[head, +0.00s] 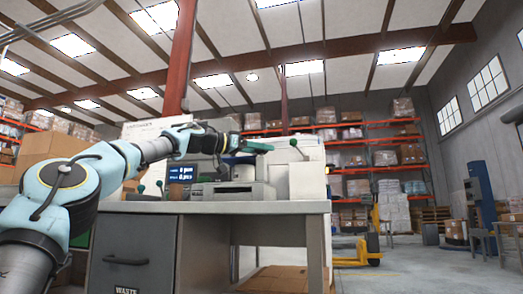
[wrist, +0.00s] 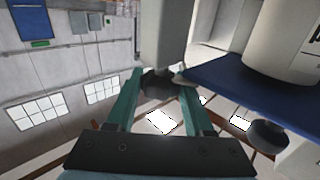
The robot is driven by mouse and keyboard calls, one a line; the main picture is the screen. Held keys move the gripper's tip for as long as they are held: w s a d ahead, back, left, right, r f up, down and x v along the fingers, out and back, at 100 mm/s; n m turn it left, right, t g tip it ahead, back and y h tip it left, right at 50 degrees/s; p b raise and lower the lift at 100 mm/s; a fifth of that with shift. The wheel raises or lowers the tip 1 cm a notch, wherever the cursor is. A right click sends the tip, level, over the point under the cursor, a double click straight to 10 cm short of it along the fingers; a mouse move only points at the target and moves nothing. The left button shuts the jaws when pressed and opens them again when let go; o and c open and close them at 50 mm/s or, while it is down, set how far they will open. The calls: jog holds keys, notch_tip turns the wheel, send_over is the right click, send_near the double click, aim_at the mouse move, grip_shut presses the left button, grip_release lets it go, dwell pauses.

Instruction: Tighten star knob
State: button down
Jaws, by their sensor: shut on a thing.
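A dark star knob (wrist: 160,83) sits at the end of a grey post in the wrist view. My gripper (wrist: 160,80) has its two green fingers on either side of this knob, shut on it. In the head view my arm reaches in from the left, and my gripper (head: 258,147) is above the weigher (head: 228,191) on the bench. The knob cannot be made out in the head view. The weigher has a lit blue display (head: 187,174).
A second dark rounded knob or foot (wrist: 268,135) is beside a blue plate (wrist: 255,95) at the right of the wrist view. A white cylinder (wrist: 283,45) stands by that plate. The grey bench (head: 125,207) carries the weigher. A yellow pallet truck (head: 372,246) stands beyond it.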

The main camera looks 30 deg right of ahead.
jog(key=shift+c, duration=1.4)
grip_release()
jog(key=a+b, duration=0.5)
jog(key=a, duration=0.5)
jog(key=shift+a, duration=0.4)
jog(key=shift+s, duration=0.1)
